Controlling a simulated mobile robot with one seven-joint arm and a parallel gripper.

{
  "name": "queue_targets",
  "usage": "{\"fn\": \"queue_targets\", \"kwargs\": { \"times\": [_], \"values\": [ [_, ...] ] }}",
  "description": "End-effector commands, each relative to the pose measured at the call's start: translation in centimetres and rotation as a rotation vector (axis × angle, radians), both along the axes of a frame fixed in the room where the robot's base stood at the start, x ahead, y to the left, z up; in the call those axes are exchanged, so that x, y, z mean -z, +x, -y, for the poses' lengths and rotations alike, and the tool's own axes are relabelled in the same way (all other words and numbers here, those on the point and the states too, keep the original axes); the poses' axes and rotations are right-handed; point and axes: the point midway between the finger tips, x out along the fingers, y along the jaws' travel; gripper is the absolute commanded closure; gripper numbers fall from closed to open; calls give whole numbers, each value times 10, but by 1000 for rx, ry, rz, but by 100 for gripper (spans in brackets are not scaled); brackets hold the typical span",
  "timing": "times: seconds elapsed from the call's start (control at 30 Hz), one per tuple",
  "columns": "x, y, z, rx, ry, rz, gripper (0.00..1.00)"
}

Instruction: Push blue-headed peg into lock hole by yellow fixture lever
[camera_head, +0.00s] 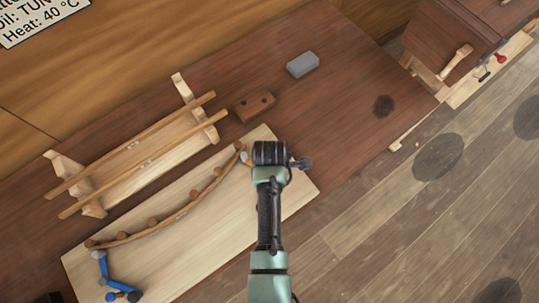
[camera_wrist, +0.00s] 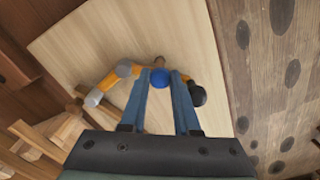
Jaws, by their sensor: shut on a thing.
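My gripper (camera_head: 269,158) is over the right end of the pale board (camera_head: 210,200) and hides most of what is under it. In the wrist view its two blue fingers (camera_wrist: 161,82) are shut on the blue-headed peg (camera_wrist: 160,77), whose round head shows between the tips. The yellow fixture lever (camera_wrist: 112,80) shows beside the fingers, with a grey knob at one end and a black knob (camera_wrist: 197,95) at the other. The lock hole is hidden from both views.
A curved wooden strip (camera_head: 190,205) runs along pegs on the board, with a blue fixture (camera_head: 104,270) at its left end. A wooden rack (camera_head: 140,170) bearing two rods, a brown block (camera_head: 254,106) and a grey block (camera_head: 302,64) stand behind.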

Motion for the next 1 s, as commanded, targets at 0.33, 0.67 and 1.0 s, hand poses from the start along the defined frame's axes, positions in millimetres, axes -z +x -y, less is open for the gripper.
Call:
{"fn": "queue_targets", "kwargs": {
  "times": [0.33,0.67,1.0],
  "values": [
    [7,0,0,0,0,1,100],
    [6,0,0,0,0,0,35],
    [-7,0,0,0,0,1,35]
  ]
}}
